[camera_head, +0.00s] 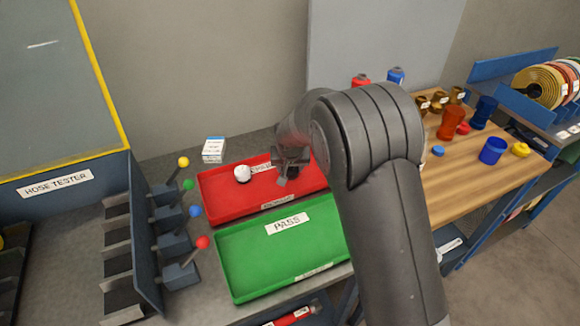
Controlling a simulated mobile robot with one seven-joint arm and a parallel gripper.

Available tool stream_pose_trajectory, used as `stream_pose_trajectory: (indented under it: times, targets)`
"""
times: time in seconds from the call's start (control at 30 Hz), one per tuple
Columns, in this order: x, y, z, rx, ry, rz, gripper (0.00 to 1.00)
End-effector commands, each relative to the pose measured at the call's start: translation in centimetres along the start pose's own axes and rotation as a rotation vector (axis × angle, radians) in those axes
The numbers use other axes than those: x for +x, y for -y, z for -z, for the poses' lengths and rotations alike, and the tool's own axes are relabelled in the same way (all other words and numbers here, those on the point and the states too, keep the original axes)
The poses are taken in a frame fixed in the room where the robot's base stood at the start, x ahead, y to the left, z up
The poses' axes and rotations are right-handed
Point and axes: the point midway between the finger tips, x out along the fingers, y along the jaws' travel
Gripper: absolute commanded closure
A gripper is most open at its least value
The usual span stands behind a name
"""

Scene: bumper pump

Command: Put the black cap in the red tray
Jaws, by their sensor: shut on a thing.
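The red tray (225,200) lies on the grey bench, left of my arm, with a white round object (243,173) and a white label in it. My gripper (287,178) is over the right part of the red tray, pointing down. It is shut on a small dark thing, which looks like the black cap (292,171). The dark fingers and the cap blend together, so the cap's outline is hard to make out. I cannot tell how far above the tray floor it is. My arm hides the tray's right end.
The green PASS tray (252,264) lies in front of the red tray. Knobbed levers (180,240) stand to the left. A small white box (213,149) sits behind. A wooden bench (450,190) with coloured cups and caps is right of my arm.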

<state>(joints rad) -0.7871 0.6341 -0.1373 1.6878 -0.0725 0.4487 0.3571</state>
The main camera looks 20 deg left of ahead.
Motion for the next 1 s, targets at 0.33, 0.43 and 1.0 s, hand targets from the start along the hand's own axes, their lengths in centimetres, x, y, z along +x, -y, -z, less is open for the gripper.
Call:
stream_pose_trajectory:
  times: [0.33, 0.43, 1.0]
  targets:
    - [0.2, 0.0, -0.1, 0.000, 0.000, 0.000, 0.37]
    - [0.2, 0.0, -0.1, 0.000, 0.000, 0.000, 0.29]
    - [-3.8, 0.1, 0.1, -0.001, -0.003, 0.002, 0.29]
